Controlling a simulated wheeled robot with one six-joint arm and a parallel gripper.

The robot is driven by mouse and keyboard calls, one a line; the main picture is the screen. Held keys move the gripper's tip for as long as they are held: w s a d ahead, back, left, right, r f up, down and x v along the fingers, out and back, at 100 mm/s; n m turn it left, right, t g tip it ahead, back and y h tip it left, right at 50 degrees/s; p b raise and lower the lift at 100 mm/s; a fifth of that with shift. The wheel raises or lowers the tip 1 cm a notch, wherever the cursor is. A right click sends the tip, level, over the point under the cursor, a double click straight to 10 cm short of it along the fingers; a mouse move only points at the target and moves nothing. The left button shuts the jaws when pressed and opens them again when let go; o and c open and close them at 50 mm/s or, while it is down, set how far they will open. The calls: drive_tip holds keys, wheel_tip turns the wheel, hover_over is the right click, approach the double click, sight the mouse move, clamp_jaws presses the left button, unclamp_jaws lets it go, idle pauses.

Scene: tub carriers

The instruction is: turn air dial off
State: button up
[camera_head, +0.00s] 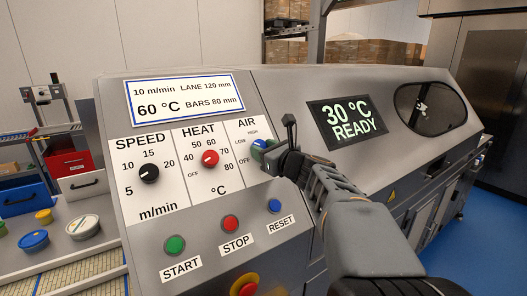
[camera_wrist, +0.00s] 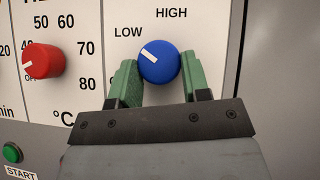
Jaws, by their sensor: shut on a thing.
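The air dial is a round blue knob (camera_wrist: 158,62) with a white pointer mark, on the white AIR panel. In the wrist view the mark points up and to the left, near LOW. HIGH is printed above it; no OFF label shows there, and a finger may cover it. The same blue knob (camera_head: 259,143) shows in the head view, partly hidden by my gripper. My gripper (camera_wrist: 160,78) has its green fingers on the left and right sides of the knob, shut on it. In the head view my gripper (camera_head: 264,151) reaches the panel from the right.
Left of it are the red HEAT dial (camera_head: 210,158) and the black SPEED dial (camera_head: 149,173). Green START (camera_head: 174,245), red STOP (camera_head: 230,223) and blue RESET (camera_head: 274,205) buttons sit below. A display (camera_head: 347,123) reads 30 °C READY.

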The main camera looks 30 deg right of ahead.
drive_tip(key=n+g+y, duration=0.1)
drive_tip(key=n, duration=0.1)
drive_tip(key=n+g+y, duration=0.1)
drive_tip(key=n+y, duration=0.2)
drive_tip(key=n, duration=0.2)
drive_tip(key=shift+w+d+r+g, duration=0.1)
drive_tip(key=shift+w+d+g, duration=0.05)
drive_tip(key=shift+d+g, duration=0.25)
drive_tip(key=n+g, duration=0.1)
drive_tip(key=n+g+y+p, duration=0.1)
drive_tip(key=n, duration=0.1)
drive_tip(key=n+g+y, duration=0.1)
drive_tip(key=shift+w+d+r+n, duration=0.15)
drive_tip(key=shift+r+n, duration=0.1)
drive_tip(key=shift+n, duration=0.15)
drive_tip(key=shift+n+g+p, duration=0.65)
drive_tip(key=shift+n+g, duration=0.05)
drive_tip(key=shift+n, duration=0.3)
drive_tip(key=shift+n+y, duration=0.3)
drive_tip(key=o, duration=0.9)
drive_tip(key=shift+o, duration=0.2)
drive_tip(key=b+v, duration=0.1)
drive_tip(key=v, duration=1.2)
drive_tip(key=shift+d+r, duration=0.25)
drive_tip(key=shift+d, duration=0.05)
